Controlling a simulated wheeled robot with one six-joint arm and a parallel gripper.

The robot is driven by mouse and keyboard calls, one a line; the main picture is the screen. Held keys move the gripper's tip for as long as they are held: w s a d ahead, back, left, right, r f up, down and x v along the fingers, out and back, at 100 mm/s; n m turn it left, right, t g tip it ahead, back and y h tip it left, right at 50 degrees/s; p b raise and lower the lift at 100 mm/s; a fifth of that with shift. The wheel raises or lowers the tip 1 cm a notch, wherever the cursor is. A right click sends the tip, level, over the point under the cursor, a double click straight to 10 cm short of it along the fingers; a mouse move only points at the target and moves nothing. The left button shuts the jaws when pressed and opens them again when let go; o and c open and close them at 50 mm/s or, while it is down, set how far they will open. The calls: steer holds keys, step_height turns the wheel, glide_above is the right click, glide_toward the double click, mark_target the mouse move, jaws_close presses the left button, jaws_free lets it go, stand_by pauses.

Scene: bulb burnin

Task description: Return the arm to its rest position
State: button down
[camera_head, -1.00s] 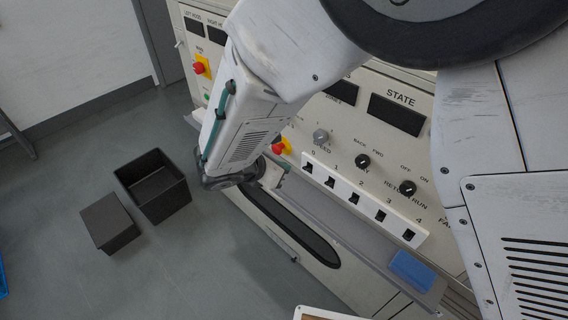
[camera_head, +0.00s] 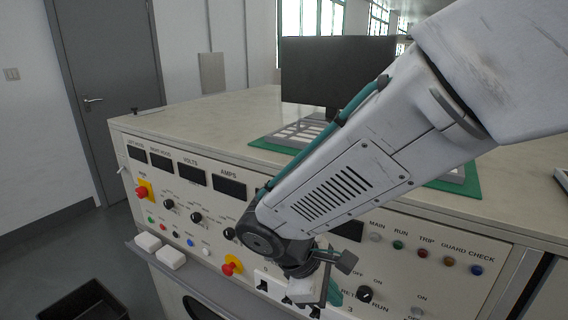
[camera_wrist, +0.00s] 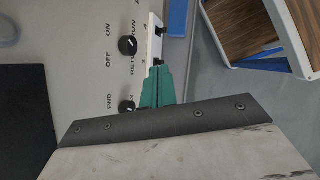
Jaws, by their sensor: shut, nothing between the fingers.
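My arm reaches down from the upper right in the head view. My gripper (camera_head: 334,293) is at its lower end, in front of the panel of the control bench (camera_head: 150,220), partly hidden by the wrist. In the wrist view the green fingers of my gripper (camera_wrist: 158,82) are together with nothing between them. They point toward the white numbered strip (camera_wrist: 153,45) and the panel's black knobs. I cannot tell whether the fingertips touch anything.
A monitor (camera_head: 335,70) and a white rack (camera_head: 300,132) on a green mat stand on the bench top. A dark bin (camera_head: 85,300) is on the floor at lower left. A wood-topped box (camera_wrist: 250,30) shows in the wrist view. Open floor lies left of the bench.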

steer(key=s+d+r+m+y, duration=0.3)
steer(key=s+d+r+m, duration=0.3)
steer(key=d, duration=0.3)
steer(key=s+d+r+m+y, duration=0.3)
steer(key=s+d+r+m, duration=0.2)
steer(key=d+m, duration=0.3)
steer(key=shift+s+d+r+t, duration=0.3)
steer(key=shift+s+d+r, duration=0.1)
steer(key=shift+s, duration=0.4)
